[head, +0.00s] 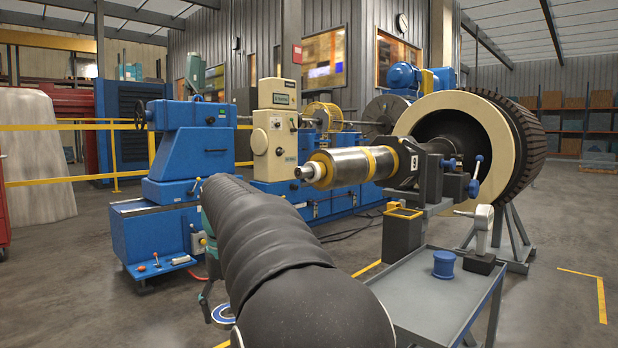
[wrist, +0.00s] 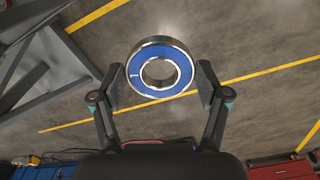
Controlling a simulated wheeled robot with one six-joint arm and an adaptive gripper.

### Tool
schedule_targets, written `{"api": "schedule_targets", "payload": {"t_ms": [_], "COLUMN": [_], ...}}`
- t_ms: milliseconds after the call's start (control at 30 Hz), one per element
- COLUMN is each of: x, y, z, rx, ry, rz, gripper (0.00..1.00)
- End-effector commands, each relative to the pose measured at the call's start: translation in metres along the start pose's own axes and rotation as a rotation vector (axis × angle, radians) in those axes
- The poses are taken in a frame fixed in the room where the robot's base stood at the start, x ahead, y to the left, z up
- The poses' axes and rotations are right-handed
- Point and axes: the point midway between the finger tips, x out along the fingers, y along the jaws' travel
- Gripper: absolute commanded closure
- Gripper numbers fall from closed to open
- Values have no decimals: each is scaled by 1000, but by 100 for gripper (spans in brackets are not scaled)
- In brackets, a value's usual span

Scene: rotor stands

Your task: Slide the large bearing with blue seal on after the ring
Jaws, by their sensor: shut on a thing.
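The large bearing with blue seal (wrist: 133,72) is a steel ring with a blue face and an open bore. My gripper (wrist: 160,85) is shut on it, with one finger pad on each side, and holds it above the floor. In the head view the bearing (head: 221,314) shows low in the picture, partly hidden by my arm. The rotor shaft (head: 345,166) points left from its black clamp, its stepped silver end free. A yellow-brown ring (head: 318,165) sits around the shaft near that end. My gripper is below and left of the shaft end.
A grey cart (head: 430,300) stands at the right with a blue spool (head: 444,264) and a grey-white tool (head: 482,235) on it. A blue lathe (head: 195,150) stands behind. Open floor with yellow lines lies under my gripper.

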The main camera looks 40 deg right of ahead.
Motion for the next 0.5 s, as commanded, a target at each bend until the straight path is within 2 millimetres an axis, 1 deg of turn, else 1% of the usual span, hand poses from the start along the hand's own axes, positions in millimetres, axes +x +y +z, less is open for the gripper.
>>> {"api": "schedule_targets", "payload": {"t_ms": [100, 200, 300, 500], "x": [-3, -17, -34, -67], "y": [33, 65, 85, 110], "z": [-11, -29, -45, -68], "rx": [88, 208, 306, 444], "ry": [91, 235, 365, 555], "rz": [58, 171, 299, 536], "gripper": [56, 56, 56, 56]}}
